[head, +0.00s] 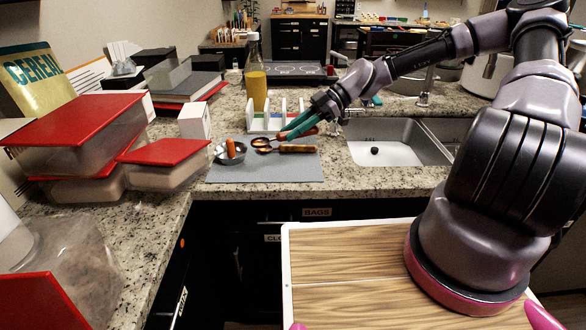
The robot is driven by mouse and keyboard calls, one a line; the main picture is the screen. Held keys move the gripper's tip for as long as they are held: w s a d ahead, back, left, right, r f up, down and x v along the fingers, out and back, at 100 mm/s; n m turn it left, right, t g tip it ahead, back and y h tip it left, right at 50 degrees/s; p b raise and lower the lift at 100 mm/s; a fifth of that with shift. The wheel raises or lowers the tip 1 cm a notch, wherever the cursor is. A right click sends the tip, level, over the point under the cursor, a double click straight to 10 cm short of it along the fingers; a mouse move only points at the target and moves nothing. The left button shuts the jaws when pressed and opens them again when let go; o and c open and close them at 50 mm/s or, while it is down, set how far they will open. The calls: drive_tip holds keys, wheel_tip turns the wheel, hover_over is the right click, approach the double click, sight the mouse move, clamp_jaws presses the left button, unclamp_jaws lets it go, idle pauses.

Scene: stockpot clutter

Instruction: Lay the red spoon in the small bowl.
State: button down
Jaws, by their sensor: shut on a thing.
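The small metal bowl (220,159) stands on a grey mat on the counter, with an orange-red piece (232,148) upright in it. To its right are two spoons. The nearer one has a wooden handle (298,149) and lies on the mat. The farther, reddish-brown spoon (262,142) has its handle running up and right to my gripper (286,136). My gripper's teal fingers are shut on that handle, to the right of the bowl. Which spoon is the red one is hard to tell, and whether the held one touches the mat is unclear.
A white divided rack (264,122) and a yellow bottle (256,88) stand behind the mat. Red-lidded boxes (165,151) crowd the left counter. A sink (390,149) lies to the right. The mat's front part (265,171) is clear.

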sight(294, 169)
drive_tip(key=shift+d, duration=0.1)
drive_tip(key=shift+f, duration=4.75)
drive_tip(key=c, duration=0.6)
unclamp_jaws()
drive_tip(key=shift+f, duration=0.1)
drive_tip(key=shift+c, duration=0.2)
drive_tip(key=shift+f, duration=0.1)
